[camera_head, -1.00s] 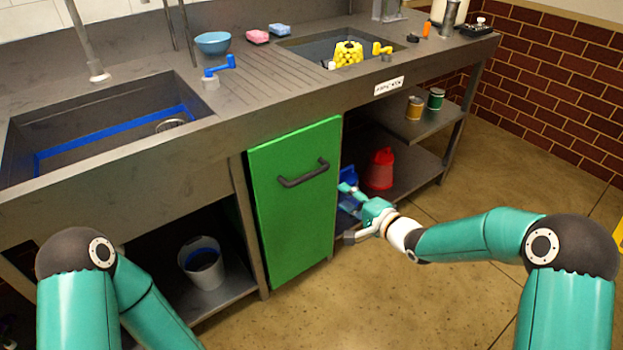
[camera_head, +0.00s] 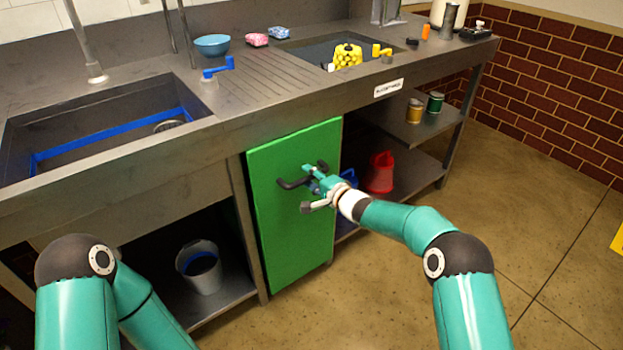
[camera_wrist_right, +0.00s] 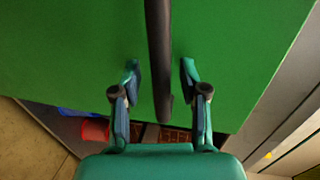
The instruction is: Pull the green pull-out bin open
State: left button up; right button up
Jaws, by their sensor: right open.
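The green pull-out bin (camera_head: 292,236) has a flat green front under the counter, and it sits flush with the frame. Its dark bar handle (camera_head: 290,184) runs across the upper part of the front. My right gripper (camera_head: 308,182) is in front of the handle and hides its middle. In the right wrist view the handle (camera_wrist_right: 159,60) stands between the two open fingers of the right gripper (camera_wrist_right: 160,85), with a gap on each side. The left gripper is out of view; only my left arm shows at the lower left.
A white bucket (camera_head: 201,266) stands on the low shelf left of the bin. A red container (camera_head: 380,172) stands on the shelf to the right. The counter edge runs above the bin front. The floor (camera_head: 300,320) before the bin is clear.

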jog(key=shift+w+a, duration=0.1)
grip_shut()
dwell(0.3)
